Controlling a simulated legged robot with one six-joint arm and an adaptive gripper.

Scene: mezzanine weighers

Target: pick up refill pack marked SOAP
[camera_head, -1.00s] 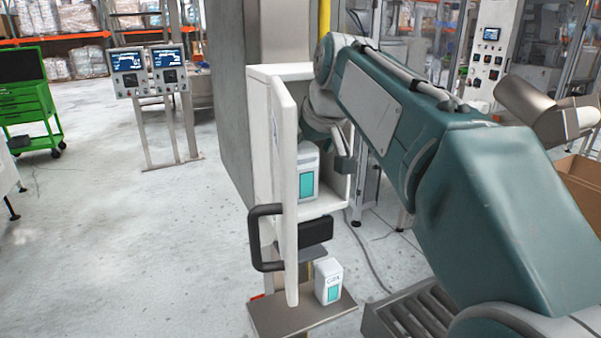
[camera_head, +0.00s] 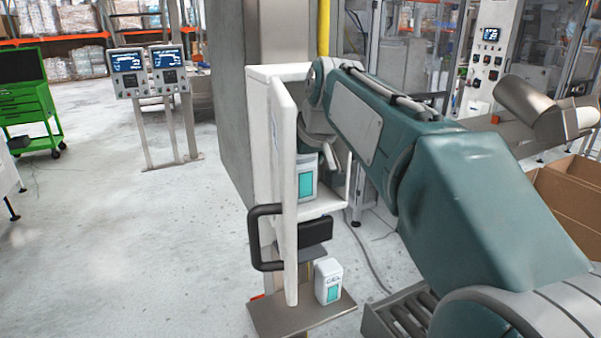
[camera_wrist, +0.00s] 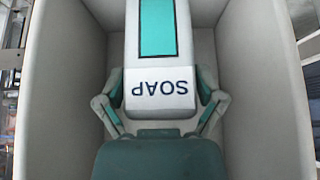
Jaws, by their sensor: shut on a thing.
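The refill pack marked SOAP (camera_wrist: 160,88) is white with a teal panel, and its lettering appears upside down in the wrist view. It stands inside the open white cabinet (camera_head: 322,206), and in the head view its lower part (camera_head: 307,180) shows beside the door. My gripper (camera_wrist: 160,100) has one finger on each side of the pack and is shut on it. In the head view the gripper is mostly hidden by the door and my arm. I cannot tell whether the pack still touches the shelf.
The cabinet door (camera_head: 285,190) with its black handle (camera_head: 256,238) stands open, left of my arm. A second white-and-teal pack (camera_head: 328,281) stands on a metal plate (camera_head: 280,318) below. Cabinet walls (camera_wrist: 65,80) enclose my gripper closely. Cardboard boxes (camera_head: 575,195) are at right.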

